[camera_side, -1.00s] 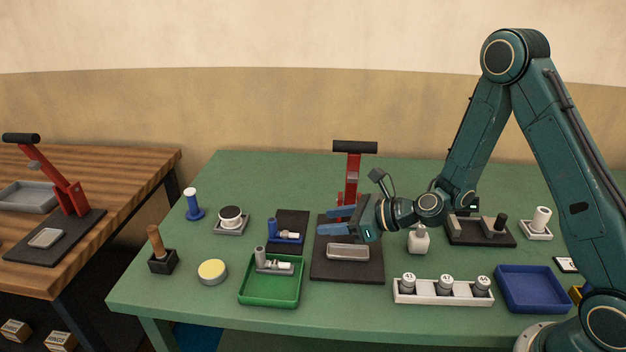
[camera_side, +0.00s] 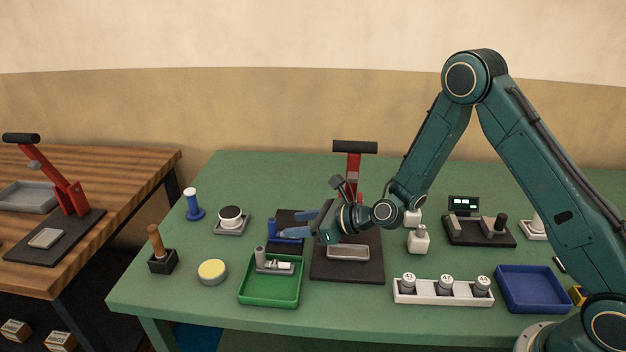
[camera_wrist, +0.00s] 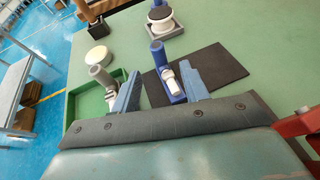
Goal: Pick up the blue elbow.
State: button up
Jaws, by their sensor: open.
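The blue elbow (camera_wrist: 159,57) is a blue upright tube joined to a low blue body, with a white-grey cylinder at its side. It stands on a dark mat (camera_wrist: 215,68). In the side view the blue elbow (camera_side: 272,228) is left of my gripper, partly hidden by the fingers. My gripper (camera_side: 295,223) is open and tilted, its blue fingers reaching left over the mat.
A green tray (camera_side: 270,301) with a grey elbow (camera_side: 261,256) is just in front and left. A red-lever press (camera_side: 353,172) on a dark base stands behind my wrist. A round white-and-black item (camera_side: 230,214) and a yellow-topped disc (camera_side: 212,269) lie further left.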

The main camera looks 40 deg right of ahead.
aim_at(276, 227)
jog(key=shift+w, duration=0.1)
jog(key=shift+x, duration=2.6)
jog(key=shift+f, duration=0.1)
grip_shut()
